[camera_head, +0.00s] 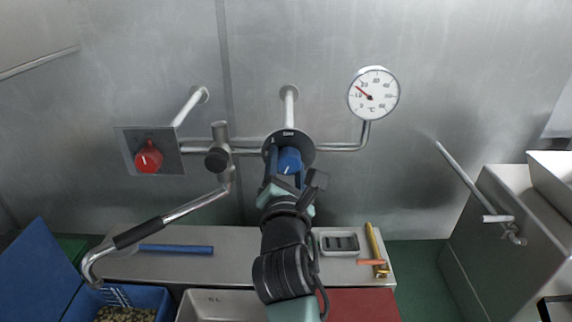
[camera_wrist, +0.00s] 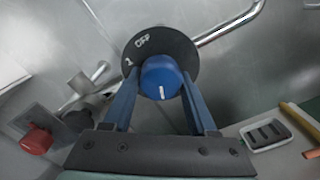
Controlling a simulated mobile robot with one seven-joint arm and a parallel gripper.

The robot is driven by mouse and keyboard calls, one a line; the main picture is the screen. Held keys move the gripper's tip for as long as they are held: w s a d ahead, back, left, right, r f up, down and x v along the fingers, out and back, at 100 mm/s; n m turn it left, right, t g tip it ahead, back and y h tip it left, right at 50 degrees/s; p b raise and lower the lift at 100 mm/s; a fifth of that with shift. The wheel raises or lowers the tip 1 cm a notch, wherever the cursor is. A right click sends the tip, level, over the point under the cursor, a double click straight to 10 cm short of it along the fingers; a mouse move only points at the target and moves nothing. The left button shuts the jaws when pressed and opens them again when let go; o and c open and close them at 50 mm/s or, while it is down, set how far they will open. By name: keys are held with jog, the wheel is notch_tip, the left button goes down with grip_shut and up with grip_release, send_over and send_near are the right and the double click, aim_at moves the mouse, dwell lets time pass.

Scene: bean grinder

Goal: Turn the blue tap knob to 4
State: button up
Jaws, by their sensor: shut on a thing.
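The blue tap knob (camera_head: 289,160) sits on a round dark dial plate on the pipe at the back wall. In the wrist view the blue knob (camera_wrist: 161,78) has a white pointer mark toward the lower edge. The dark dial plate (camera_wrist: 184,50) shows "OFF" and "1" at its upper left; its other numbers are hidden or cannot be read. My gripper (camera_head: 285,168) reaches the knob from the front, with its two blue fingers on either side of it. In the wrist view my gripper (camera_wrist: 160,85) is shut on the knob.
A red knob (camera_head: 148,157) on a square plate is at the left. A round temperature gauge (camera_head: 374,95) is at the upper right. A bent spout with a black grip (camera_head: 137,234) hangs lower left. A steel shelf below holds a blue bar (camera_head: 176,249) and a grey tray (camera_head: 339,242).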

jog(key=shift+d+n, duration=0.1)
jog(key=shift+n, duration=0.8)
jog(key=o, duration=1.4)
jog(key=shift+c, duration=0.2)
jog(key=s+b, duration=0.5)
jog(key=s, duration=0.8)
jog(key=shift+b, duration=0.3)
